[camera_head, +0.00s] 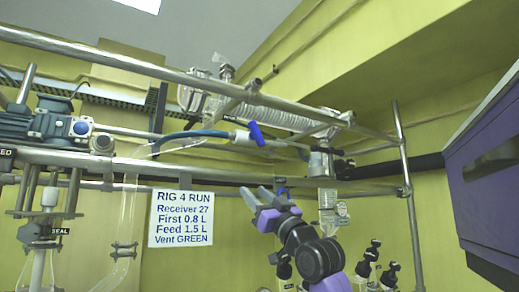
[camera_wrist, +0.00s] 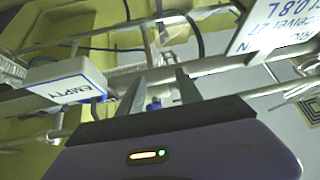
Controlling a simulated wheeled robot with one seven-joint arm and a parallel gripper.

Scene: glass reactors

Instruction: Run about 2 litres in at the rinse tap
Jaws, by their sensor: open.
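A blue lever handle (camera_head: 256,134) sits on a white tap body (camera_head: 241,137) at the end of a blue hose (camera_head: 190,135), high in the middle of the head view. No readable label shows whether it is the rinse tap. My gripper (camera_head: 264,194) is open below it, right of the run sign, with the fingers pointing up and left.
Steel rails (camera_head: 150,166) cross the rig. A sign (camera_head: 181,218) reads receiver 27, first 0.8 L, feed 1.5 L, vent green. A glass coil condenser (camera_head: 280,117) hangs above; a purple cabinet (camera_head: 490,200) is at right.

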